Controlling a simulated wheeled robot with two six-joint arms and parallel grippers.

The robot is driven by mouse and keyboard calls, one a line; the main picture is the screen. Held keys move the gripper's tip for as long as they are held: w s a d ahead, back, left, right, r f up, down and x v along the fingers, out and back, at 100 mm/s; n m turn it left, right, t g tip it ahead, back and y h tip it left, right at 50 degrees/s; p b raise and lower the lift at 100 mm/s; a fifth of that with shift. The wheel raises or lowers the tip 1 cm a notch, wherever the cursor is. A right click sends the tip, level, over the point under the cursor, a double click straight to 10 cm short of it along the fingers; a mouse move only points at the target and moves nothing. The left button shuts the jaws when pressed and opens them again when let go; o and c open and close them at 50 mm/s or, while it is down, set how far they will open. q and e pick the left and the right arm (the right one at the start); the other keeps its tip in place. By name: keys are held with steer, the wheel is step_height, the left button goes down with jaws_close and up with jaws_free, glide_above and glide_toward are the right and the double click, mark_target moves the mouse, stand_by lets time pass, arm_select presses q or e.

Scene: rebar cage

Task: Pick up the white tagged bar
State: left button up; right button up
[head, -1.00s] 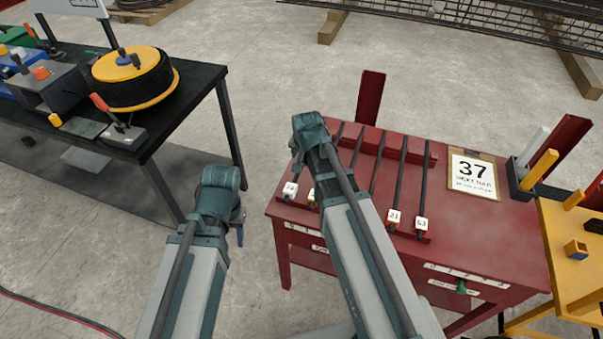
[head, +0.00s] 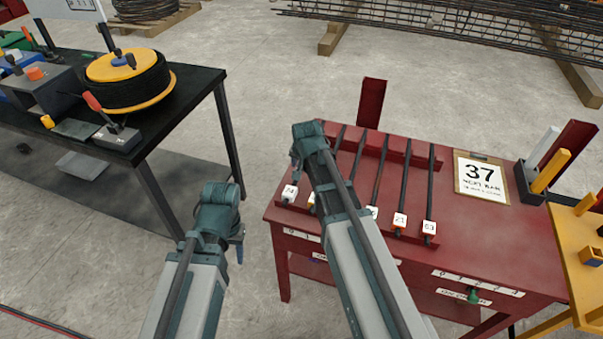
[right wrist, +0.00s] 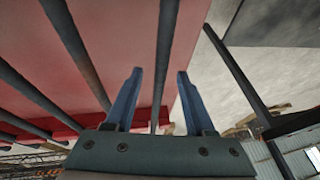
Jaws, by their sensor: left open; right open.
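Dark bars lie side by side in a red rack (head: 378,147) on the red table, each with a tag block at its near end. Pale tags show at the left end (head: 289,193), beside my right arm (head: 372,212), and at the right, reading 21 (head: 400,220) and 63 (head: 429,228). A yellowish tag (head: 311,199) is partly hidden by my right arm. I cannot tell which is the white one. My right gripper (right wrist: 157,74) is open over the rack, with a dark bar (right wrist: 165,50) appearing between its fingers, not gripped. My left gripper (head: 238,243) is open, left of the table.
A card reading 37 (head: 482,178) lies on the table's right side, near a dark holder with white and yellow pieces (head: 545,170). A yellow table (head: 580,245) adjoins at right. A black bench (head: 190,100) with a wire spool (head: 128,82) stands at left.

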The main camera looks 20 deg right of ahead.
steer(key=shift+r, duration=0.1)
jaws_close()
stand_by(1.2)
